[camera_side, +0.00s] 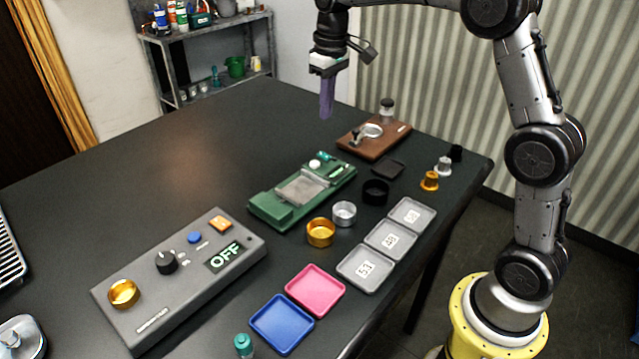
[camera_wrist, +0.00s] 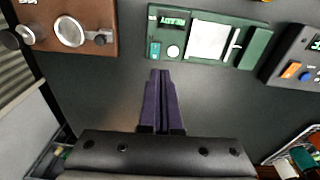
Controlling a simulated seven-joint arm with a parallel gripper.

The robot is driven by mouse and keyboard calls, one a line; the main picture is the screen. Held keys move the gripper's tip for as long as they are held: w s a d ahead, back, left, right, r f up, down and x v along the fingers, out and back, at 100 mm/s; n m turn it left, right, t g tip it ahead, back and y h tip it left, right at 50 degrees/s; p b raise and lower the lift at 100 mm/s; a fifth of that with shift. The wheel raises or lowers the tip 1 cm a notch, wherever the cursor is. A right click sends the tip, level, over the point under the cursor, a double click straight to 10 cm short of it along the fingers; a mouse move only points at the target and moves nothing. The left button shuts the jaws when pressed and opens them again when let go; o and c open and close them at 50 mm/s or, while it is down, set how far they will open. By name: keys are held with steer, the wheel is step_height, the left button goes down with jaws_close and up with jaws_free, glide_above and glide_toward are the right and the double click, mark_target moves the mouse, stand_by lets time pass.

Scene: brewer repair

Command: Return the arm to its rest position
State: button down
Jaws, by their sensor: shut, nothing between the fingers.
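My gripper (camera_side: 326,106) hangs above the back part of the dark table (camera_side: 190,150), pointing down, with its purple fingers together and nothing between them. In the wrist view the shut fingers (camera_wrist: 160,84) point at bare table between the brown wooden board and the green device. My gripper is apart from all objects. My arm rises from its yellow base at the right and arches over the table's right side.
Below are a green device (camera_side: 283,209), a wooden board (camera_side: 362,145), a grey control box reading OFF (camera_side: 183,278), gold (camera_side: 320,232) and silver rings (camera_side: 344,212), grey numbered trays (camera_side: 365,267), and pink (camera_side: 315,290) and blue trays (camera_side: 282,323). The back left table is clear.

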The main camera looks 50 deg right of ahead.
steer(key=s+a+r+t, duration=0.1)
steer(key=s+a+r, duration=0.2)
steer(key=s+r, duration=0.3)
steer(key=s+a+r+t, duration=0.2)
steer(key=s+a+r, duration=0.15)
steer(key=s, duration=0.55)
steer(key=s+f, duration=0.5)
steer(key=s, duration=0.2)
steer(key=s+a+f+t, duration=0.1)
steer(key=s+f, duration=0.3)
steer(key=s, duration=0.4)
steer(key=shift+f+t, duration=0.3)
steer(key=shift+f, duration=0.05)
